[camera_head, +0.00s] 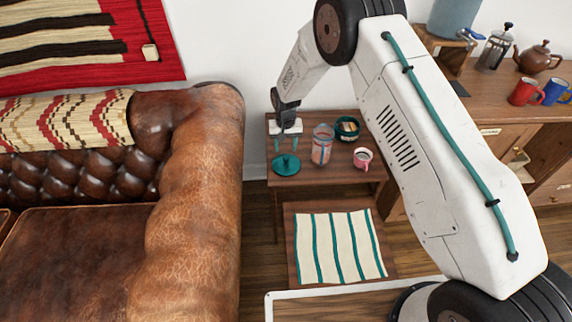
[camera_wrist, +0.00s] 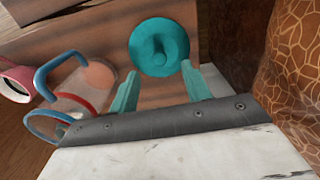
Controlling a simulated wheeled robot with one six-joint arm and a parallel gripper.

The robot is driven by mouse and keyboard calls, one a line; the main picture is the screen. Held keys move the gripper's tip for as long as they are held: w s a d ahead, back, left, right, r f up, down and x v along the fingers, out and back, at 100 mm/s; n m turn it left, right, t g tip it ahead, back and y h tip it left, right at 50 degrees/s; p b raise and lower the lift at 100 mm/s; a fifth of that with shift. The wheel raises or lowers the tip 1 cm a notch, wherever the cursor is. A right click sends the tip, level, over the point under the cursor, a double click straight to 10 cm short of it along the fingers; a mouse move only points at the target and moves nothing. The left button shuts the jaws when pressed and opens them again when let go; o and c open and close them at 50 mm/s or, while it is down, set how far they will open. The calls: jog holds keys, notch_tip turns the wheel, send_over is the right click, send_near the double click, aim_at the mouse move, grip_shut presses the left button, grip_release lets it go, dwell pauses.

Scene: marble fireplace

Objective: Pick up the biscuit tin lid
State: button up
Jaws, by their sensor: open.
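The biscuit tin lid (camera_head: 286,165) is a round teal disc with a raised knob. It lies flat on the small wooden side table (camera_head: 310,178), near its left end. In the wrist view the lid (camera_wrist: 160,47) is just beyond my fingertips, centred between them. My gripper (camera_head: 288,146) has teal fingers and points down above the lid. In the wrist view my gripper (camera_wrist: 160,82) is open with nothing between its fingers. Behind the jar on the table is a round teal tin (camera_head: 347,128) with its top open and things inside.
A clear jar (camera_head: 322,144) with a blue and red clasp stands right of the lid. A pink mug (camera_head: 362,158) is further right. A brown leather sofa (camera_head: 195,180) is close on the left. A striped cloth (camera_head: 340,248) lies on a lower wooden surface in front.

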aim_at(286, 157)
jog(key=f, duration=0.8)
jog(key=shift+w+d, duration=0.15)
jog(key=shift+w, duration=0.25)
grip_shut()
